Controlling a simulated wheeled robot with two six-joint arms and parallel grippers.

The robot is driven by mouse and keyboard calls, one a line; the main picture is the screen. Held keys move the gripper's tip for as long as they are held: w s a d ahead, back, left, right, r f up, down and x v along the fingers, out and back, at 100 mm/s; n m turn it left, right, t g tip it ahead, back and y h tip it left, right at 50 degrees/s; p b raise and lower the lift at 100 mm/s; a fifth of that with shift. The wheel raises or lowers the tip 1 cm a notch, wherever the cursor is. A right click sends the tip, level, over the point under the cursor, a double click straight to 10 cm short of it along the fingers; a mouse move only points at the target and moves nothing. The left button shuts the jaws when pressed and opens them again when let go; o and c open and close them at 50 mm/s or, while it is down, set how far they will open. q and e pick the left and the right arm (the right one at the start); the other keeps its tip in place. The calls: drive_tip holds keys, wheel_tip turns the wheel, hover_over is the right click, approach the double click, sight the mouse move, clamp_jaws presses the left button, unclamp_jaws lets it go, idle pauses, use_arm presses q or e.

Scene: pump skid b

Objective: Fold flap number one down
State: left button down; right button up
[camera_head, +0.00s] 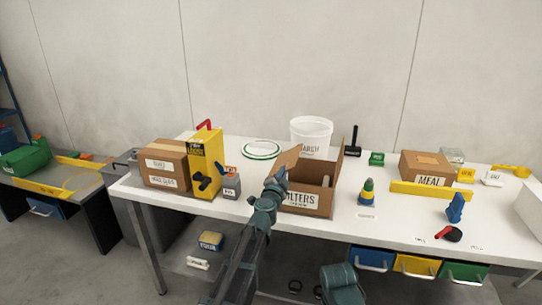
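An open brown cardboard box (318,202) labelled FILTERS stands on the white table, right of my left gripper. One flap (290,156) stands raised at its left side, and another flap (339,162) stands up at its right side. No flap number is readable, so I cannot tell which is number one. My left gripper (280,178) is at the box's left front corner, by the left flap, and partly covers it. Touching or apart is not clear, and its finger opening is too small to tell. Part of my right arm shows at the bottom; its gripper is not in view.
A yellow case (205,165) and a closed carton (165,177) stand left on the white table (400,212). A white bucket (311,131) is behind the box. A stacked cone toy (368,193) stands to its right, with a MEAL carton (426,164) and yellow bar (445,192) farther right.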

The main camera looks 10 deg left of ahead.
use_arm(q)
drive_tip(key=c, duration=1)
unclamp_jaws()
drive_tip(key=shift+c, duration=0.2)
drive_tip(key=s, duration=0.7)
drive_tip(key=shift+a, duration=0.15)
